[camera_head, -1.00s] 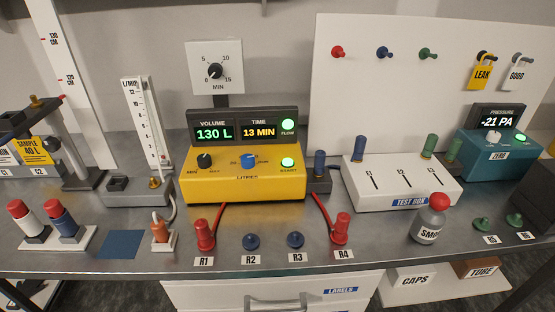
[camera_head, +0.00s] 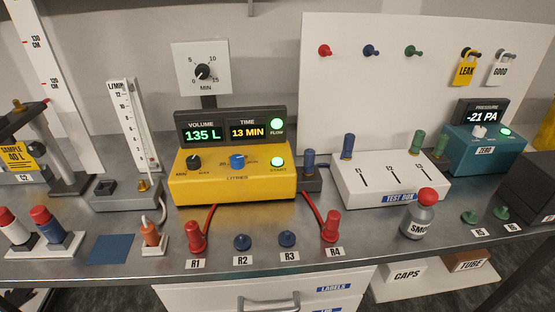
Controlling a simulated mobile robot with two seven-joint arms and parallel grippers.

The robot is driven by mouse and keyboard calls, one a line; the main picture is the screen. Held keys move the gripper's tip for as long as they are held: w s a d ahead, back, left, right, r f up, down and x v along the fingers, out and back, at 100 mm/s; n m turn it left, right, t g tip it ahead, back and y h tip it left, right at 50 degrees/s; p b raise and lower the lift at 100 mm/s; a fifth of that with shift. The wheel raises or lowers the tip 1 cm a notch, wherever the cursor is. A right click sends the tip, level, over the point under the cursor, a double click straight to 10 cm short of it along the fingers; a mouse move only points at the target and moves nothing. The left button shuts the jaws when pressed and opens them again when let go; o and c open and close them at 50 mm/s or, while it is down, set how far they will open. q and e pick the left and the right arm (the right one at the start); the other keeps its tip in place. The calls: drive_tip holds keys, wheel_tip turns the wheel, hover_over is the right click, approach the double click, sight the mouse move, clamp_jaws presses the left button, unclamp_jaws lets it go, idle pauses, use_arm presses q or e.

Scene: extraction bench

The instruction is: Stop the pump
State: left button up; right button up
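The yellow pump (camera_head: 234,190) stands on the bench in the middle of the head view. Its volume display (camera_head: 203,133) reads 135 L and its time display (camera_head: 248,131) reads 13 MIN. The green FLOW light (camera_head: 277,125) and the green START button (camera_head: 277,162) are both lit. A black MIN/MAX knob (camera_head: 194,162) and a blue litres knob (camera_head: 237,161) sit on its front. Neither of my grippers is in the view.
Red plugs stand at R1 (camera_head: 195,238) and R4 (camera_head: 331,227), with red tubes running to the pump. A SMOKE bottle (camera_head: 419,218) and the white test box (camera_head: 388,181) are to the right. A dial timer (camera_head: 202,71) is above.

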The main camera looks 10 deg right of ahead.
clamp_jaws()
idle(1.1)
